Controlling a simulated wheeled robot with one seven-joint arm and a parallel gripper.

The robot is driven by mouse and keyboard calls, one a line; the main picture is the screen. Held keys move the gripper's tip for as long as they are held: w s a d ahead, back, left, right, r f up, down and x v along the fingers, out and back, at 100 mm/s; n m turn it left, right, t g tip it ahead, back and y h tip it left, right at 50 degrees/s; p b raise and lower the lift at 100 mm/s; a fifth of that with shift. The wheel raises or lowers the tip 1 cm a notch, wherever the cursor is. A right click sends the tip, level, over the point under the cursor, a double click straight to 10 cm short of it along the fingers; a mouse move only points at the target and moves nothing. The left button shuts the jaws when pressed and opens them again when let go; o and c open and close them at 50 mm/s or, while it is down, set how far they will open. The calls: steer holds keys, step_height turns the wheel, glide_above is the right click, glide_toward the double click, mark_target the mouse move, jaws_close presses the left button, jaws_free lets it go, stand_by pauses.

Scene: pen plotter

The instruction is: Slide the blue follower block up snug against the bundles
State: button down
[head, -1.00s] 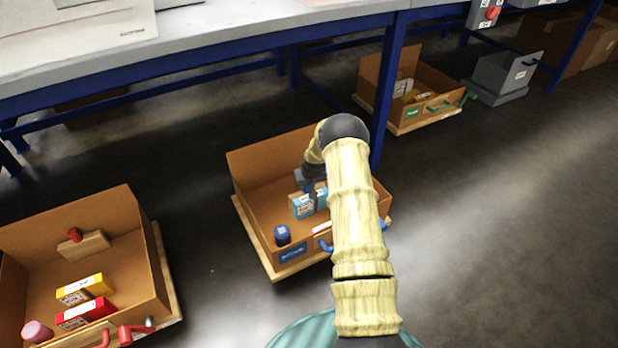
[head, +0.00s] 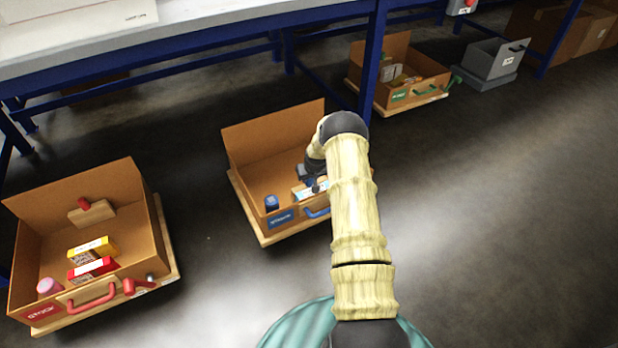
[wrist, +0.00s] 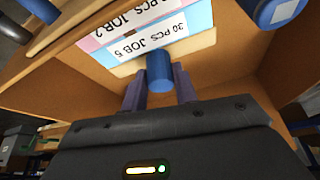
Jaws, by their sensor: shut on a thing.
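The middle wooden drawer (head: 262,140), with a blue front label, holds the paper bundles (head: 303,192) near its front. In the wrist view, the bundles show white labels (wrist: 150,37) reading JOB 5 and JOB 2, with pink and light blue sides. My gripper (wrist: 158,78) is shut on the blue knob (wrist: 160,70) of the follower block. The block's wooden body (wrist: 197,43) lies right beside the JOB 5 bundle, with no clear gap visible. In the head view my gripper (head: 313,178) is inside the drawer, mostly hidden by my arm.
A blue-capped container (head: 271,203) stands in the drawer's front left corner; it also shows in the wrist view (wrist: 282,10). A red-handled drawer (head: 90,212) is at left, a green-handled one (head: 398,75) behind at right. Blue table legs (head: 371,65) stand close behind.

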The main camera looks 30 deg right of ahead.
steer(key=shift+a, duration=0.1)
steer(key=c, duration=1.1)
jaws_free()
steer(key=p+v, duration=0.8)
steer(key=v, duration=0.9)
steer(key=shift+r, duration=0.2)
